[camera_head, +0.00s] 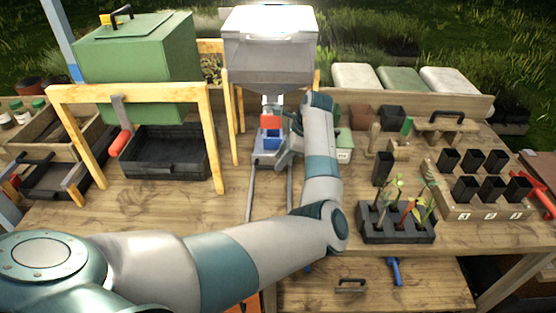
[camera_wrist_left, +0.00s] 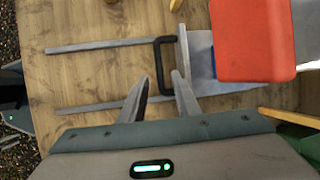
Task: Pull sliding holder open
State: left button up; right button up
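The sliding holder (camera_head: 263,156) is a grey-blue carriage below the white hopper, at the far end of two grey rails. It carries a red block (camera_head: 270,121). In the left wrist view the holder's plate (camera_wrist_left: 199,50) has a black U-shaped handle (camera_wrist_left: 158,62) facing the rails, and the red block (camera_wrist_left: 252,40) covers part of it. My left gripper (camera_head: 284,158) is at the holder's front. In the left wrist view its two fingers (camera_wrist_left: 160,82) are apart, with the lower part of the handle between their tips. My right gripper is not in view.
Two parallel rails (camera_head: 250,195) run toward me over bare wood. The white hopper (camera_head: 270,50) stands above the holder. A wooden frame with a green bin (camera_head: 140,60) is at left. A seedling tray (camera_head: 397,232) and labelled pot rack (camera_head: 480,208) are at right.

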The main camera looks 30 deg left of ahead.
pick_arm(q)
jog(key=shift+x, duration=1.45)
grip_shut()
